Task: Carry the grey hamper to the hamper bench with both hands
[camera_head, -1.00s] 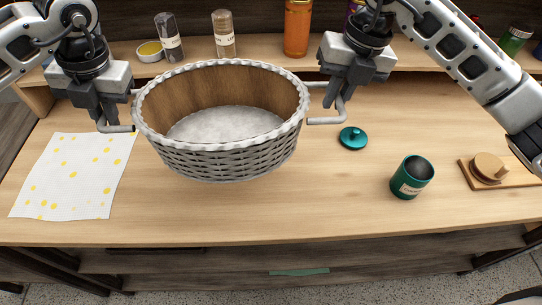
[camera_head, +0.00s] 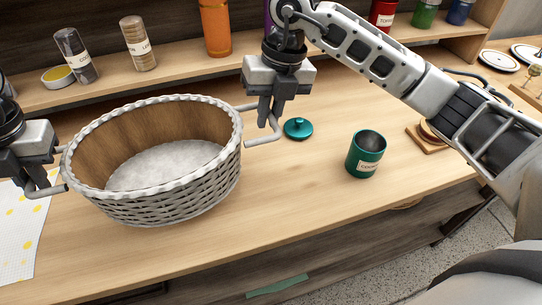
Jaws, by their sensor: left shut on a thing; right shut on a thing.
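The grey hamper (camera_head: 165,203) is an oval woven basket with a brown inner wall and a pale bottom, empty, at the left of the head view. It appears held over the wooden counter; I cannot tell how high. My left gripper (camera_head: 47,190) is shut on the handle at its left end, near the picture's left edge. My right gripper (camera_head: 263,133) is shut on the handle at its right end. The hamper looks roughly level. I cannot identify the hamper bench in this view.
On the counter (camera_head: 300,185) are a teal lid (camera_head: 298,128), an open teal canister (camera_head: 366,154) and a wooden board (camera_head: 426,140). A patterned cloth (camera_head: 20,235) lies at left. Jars and an orange bottle (camera_head: 215,28) line the back shelf. Grey floor (camera_head: 450,235) shows at lower right.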

